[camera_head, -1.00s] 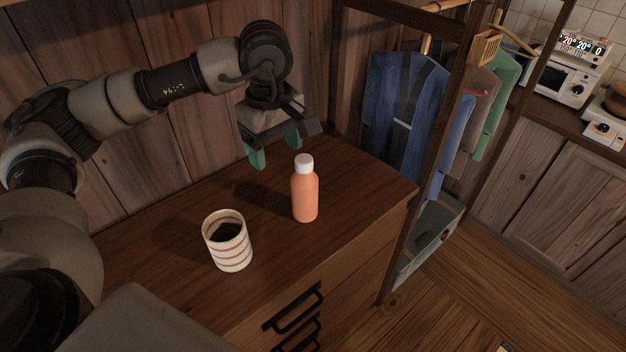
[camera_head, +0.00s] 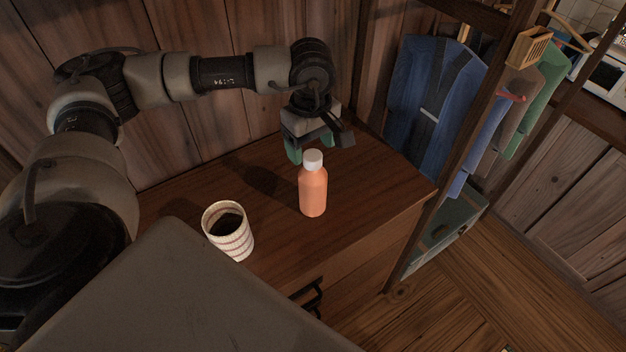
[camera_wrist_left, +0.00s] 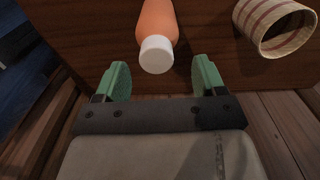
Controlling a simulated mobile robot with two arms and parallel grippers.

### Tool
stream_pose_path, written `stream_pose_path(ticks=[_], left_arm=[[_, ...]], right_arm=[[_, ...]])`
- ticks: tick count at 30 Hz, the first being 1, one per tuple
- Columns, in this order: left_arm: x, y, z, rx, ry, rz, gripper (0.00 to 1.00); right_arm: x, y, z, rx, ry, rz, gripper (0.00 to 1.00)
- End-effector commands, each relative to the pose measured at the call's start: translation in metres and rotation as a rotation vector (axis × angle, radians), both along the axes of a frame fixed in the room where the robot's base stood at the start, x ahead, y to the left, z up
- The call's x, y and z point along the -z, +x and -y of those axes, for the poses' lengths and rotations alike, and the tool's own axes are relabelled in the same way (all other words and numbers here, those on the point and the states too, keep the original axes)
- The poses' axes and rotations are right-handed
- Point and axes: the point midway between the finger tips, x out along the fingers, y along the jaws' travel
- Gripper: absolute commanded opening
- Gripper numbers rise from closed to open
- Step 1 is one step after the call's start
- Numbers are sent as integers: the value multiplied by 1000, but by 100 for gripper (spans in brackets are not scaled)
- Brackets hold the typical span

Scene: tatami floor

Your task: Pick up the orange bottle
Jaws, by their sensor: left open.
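The orange bottle (camera_head: 313,192) with a white cap stands upright on the wooden cabinet top (camera_head: 365,185). My left gripper (camera_head: 310,146) is open, just behind and above the bottle in the head view, with green finger pads. In the left wrist view the bottle (camera_wrist_left: 158,22) lies ahead of the fingers (camera_wrist_left: 162,80), its cap (camera_wrist_left: 156,54) just beyond and between the two fingertips, with nothing between the pads. My right gripper is not in view.
A striped cup (camera_head: 229,232) with dark contents stands left of the bottle; it also shows in the left wrist view (camera_wrist_left: 276,26). A wooden plank wall (camera_head: 220,130) is behind. A clothes rack with hanging jackets (camera_head: 432,100) stands to the right.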

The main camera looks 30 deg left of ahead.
Motion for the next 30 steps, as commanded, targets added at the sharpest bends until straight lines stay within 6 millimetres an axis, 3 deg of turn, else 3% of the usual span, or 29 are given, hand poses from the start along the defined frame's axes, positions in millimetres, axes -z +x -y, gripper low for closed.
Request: stream_pose_path(ticks=[3, 7, 16, 30], left_arm=[[14, 4, 1, 0, 1, -6, 70], [32, 4, 0, -1, 0, -3, 70], [38, 4, 0, -1, 0, -1, 69], [37, 4, 0, -1, -1, 0, 0]], right_arm=[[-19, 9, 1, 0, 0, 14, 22], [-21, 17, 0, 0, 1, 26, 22], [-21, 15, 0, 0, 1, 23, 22], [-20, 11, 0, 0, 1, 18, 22]])
